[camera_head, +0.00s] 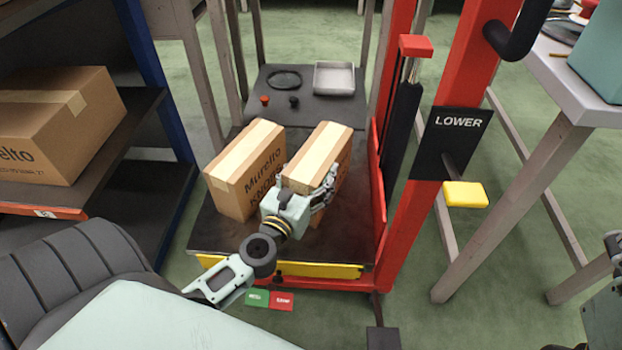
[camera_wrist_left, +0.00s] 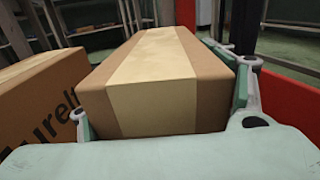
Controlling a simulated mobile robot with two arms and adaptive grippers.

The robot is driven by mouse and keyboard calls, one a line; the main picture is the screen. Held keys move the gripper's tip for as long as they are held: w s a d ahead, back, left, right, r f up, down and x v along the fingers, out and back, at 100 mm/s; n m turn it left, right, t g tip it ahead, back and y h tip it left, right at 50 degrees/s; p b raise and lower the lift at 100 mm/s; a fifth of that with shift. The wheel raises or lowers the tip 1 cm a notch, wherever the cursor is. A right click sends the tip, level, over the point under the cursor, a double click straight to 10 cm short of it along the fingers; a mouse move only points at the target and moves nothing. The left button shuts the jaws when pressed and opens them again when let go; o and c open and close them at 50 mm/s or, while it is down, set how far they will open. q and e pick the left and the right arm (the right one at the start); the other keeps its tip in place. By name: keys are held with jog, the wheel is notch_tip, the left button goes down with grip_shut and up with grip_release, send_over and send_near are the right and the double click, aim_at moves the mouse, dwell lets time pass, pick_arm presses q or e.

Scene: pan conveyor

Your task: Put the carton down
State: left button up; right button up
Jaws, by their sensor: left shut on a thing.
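My left gripper (camera_head: 308,190) is shut on a brown carton (camera_head: 329,143) with a pale tape strip along its top. In the left wrist view the same carton (camera_wrist_left: 160,80) sits between the two fingers (camera_wrist_left: 162,105). It stands upright over the black platform (camera_head: 335,248) of a red lift; the gripper partly hides its lower part, so I cannot tell whether it touches the platform. A second carton (camera_head: 243,172) stands on the platform just to its left, with a narrow gap between them. My right gripper is not clearly in view.
A red lift mast (camera_head: 427,150) with a "LOWER" sign (camera_head: 455,130) and yellow pedal (camera_head: 464,194) rises on the right. Behind is a dark surface with a metal tray (camera_head: 334,78). A shelf on the left holds a larger carton (camera_head: 60,125). A pale table (camera_head: 560,85) stands at right.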

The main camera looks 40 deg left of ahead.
pick_arm(q)
jog(key=shift+r, duration=0.1)
jog(key=o, duration=1.4)
jog(key=shift+f, duration=0.3)
jog(key=o, duration=0.5)
jog(key=shift+r, duration=0.1)
jog(key=shift+s, duration=0.15)
